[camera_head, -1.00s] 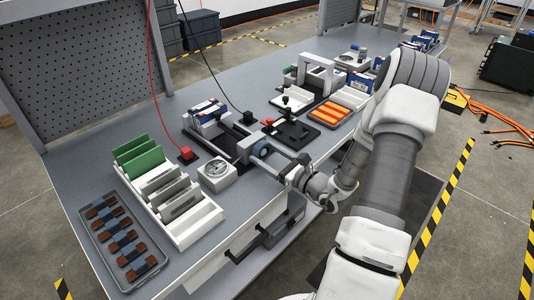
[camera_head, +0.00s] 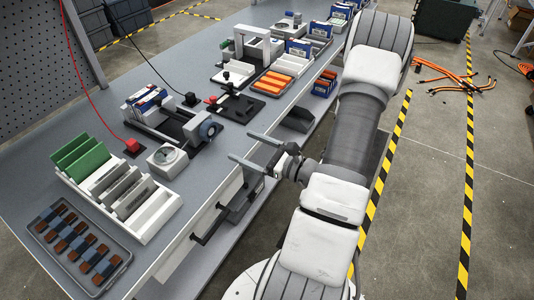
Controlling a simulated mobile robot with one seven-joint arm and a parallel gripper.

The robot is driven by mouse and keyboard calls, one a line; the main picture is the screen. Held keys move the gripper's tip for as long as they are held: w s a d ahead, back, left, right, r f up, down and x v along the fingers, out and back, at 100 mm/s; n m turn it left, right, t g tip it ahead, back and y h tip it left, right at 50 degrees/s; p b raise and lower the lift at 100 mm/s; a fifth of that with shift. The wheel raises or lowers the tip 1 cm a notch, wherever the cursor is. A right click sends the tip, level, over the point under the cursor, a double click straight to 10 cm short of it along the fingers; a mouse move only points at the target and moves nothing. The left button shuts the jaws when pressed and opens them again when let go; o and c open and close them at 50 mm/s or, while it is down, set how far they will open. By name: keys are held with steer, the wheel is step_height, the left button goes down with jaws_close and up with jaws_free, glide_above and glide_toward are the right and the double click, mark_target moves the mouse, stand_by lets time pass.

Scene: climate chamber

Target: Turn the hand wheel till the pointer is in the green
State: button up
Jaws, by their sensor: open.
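The hand wheel (camera_head: 207,129) is a round blue-grey wheel on the front right end of a clamp-like fixture (camera_head: 170,118) on the bench. A white gauge box (camera_head: 167,160) with a round dial stands just left of and nearer than the wheel. Its pointer and any green zone are too small to read. My gripper (camera_head: 239,145) is open, with two long grey fingers spread apart and pointing left towards the fixture. It is empty, to the right of the wheel and apart from it, by the bench's front edge.
A white rack (camera_head: 150,222) with green and grey boards and a tray (camera_head: 80,245) of brown-blue parts lie at the near left. A black plate with a knob (camera_head: 236,103) and an orange-filled tray (camera_head: 273,84) are behind. A red cable plug (camera_head: 132,146) sits behind the gauge.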

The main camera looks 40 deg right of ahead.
steer(key=v, duration=0.6)
steer(key=shift+s, duration=0.25)
steer(key=s+a+r+n+g+y, duration=0.1)
steer(key=a+r+n+g, duration=0.35)
steer(key=a+n, duration=0.25)
steer(key=s+a+r+n+g+y+p, duration=0.1)
steer(key=s+a+r+n+g, duration=0.1)
steer(key=a+r+n+g, duration=0.35)
steer(key=s+a+r+n+g, duration=0.1)
steer(key=a+r+n+g, duration=0.2)
steer(key=a+n+g, duration=0.5)
steer(key=s+r+n+t+h+p, duration=0.2)
steer(key=r+n+t+h+p, duration=0.1)
steer(key=r, duration=0.7)
steer(key=s+r+n+t+h+p, duration=0.2)
steer(key=r+n+h+p, duration=0.3)
steer(key=r, duration=0.5)
steer(key=n+t+p, duration=0.1)
steer(key=n+p, duration=0.1)
steer(key=p, duration=0.1)
steer(key=shift+t+p, duration=0.3)
